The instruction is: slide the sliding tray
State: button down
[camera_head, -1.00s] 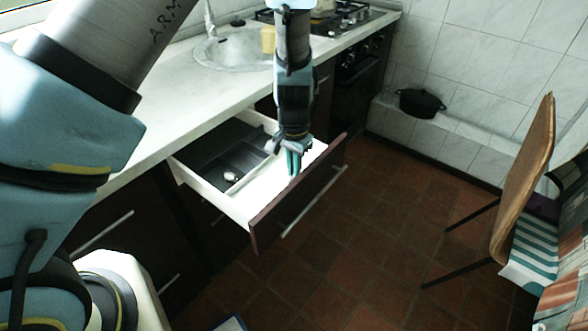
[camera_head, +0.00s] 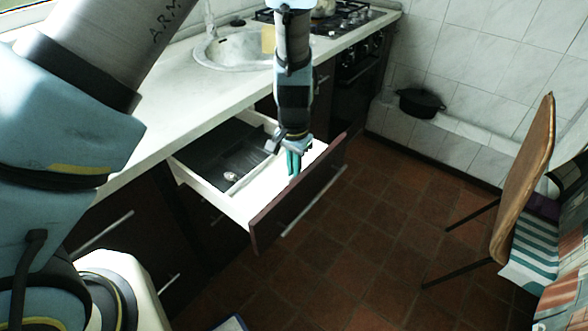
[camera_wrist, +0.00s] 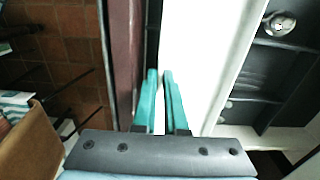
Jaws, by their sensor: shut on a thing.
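The sliding tray (camera_head: 270,217) is a pulled-out drawer with a dark brown front, a long metal handle and a white inside; its front panel also shows in the wrist view (camera_wrist: 123,40). My gripper (camera_head: 294,172) points down at the inner side of the front panel, near its top edge. In the wrist view its teal fingers (camera_wrist: 160,74) are close together, shut on the edge by the front panel. The exact contact between the fingertips is hard to make out.
A dark insert (camera_head: 215,150) with a small shiny object (camera_wrist: 279,24) lies at the tray's rear. The white counter (camera_head: 180,110) with a sink runs above. A wooden chair (camera_head: 525,185) stands at the right. The tiled floor (camera_head: 385,235) in front is clear.

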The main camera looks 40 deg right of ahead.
dwell(0.5)
jog(key=w+a+b, duration=0.1)
jog(key=w, duration=0.5)
jog(key=w+a+b, duration=0.1)
jog(key=w+a, duration=0.1)
jog(key=w, duration=0.5)
jog(key=w+a+b, duration=0.1)
jog(key=w+a, duration=0.1)
jog(key=w, duration=0.4)
jog(key=shift+w+b, duration=0.25)
jog(key=shift+b, duration=0.15)
jog(key=c, duration=1.2)
grip_release()
jog(key=shift+c, duration=0.2)
notch_tip(320, 180, up, 11)
jog(key=b, duration=0.2)
jog(key=shift+f, duration=0.1)
